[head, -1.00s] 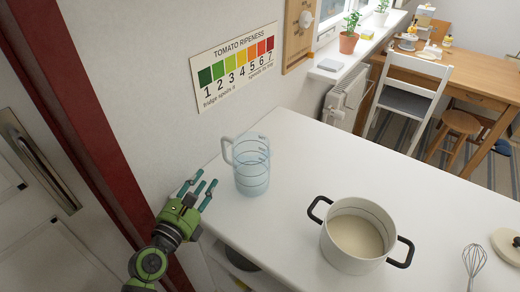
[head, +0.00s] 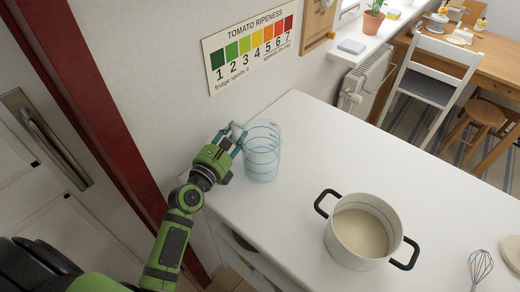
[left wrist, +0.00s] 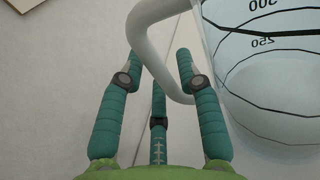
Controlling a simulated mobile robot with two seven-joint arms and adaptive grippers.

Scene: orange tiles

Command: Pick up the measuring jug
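The measuring jug (head: 262,152) is clear bluish plastic with dark level lines. It stands upright near the counter's far left edge. Its pale handle (left wrist: 149,45) faces my left gripper (head: 232,134). In the left wrist view the left gripper (left wrist: 158,60) has its teal fingers spread. The handle passes between the two outer fingertips, with the right one inside the handle loop. I cannot tell whether any finger touches it. The jug's wall with printed marks fills the right of that view. My right gripper is not in view.
A cream pot (head: 362,232) with black handles and pale contents stands on the white counter (head: 300,160), right of the jug. A whisk (head: 480,265) and a round pale item (head: 511,250) lie further right. The wall is close behind the jug.

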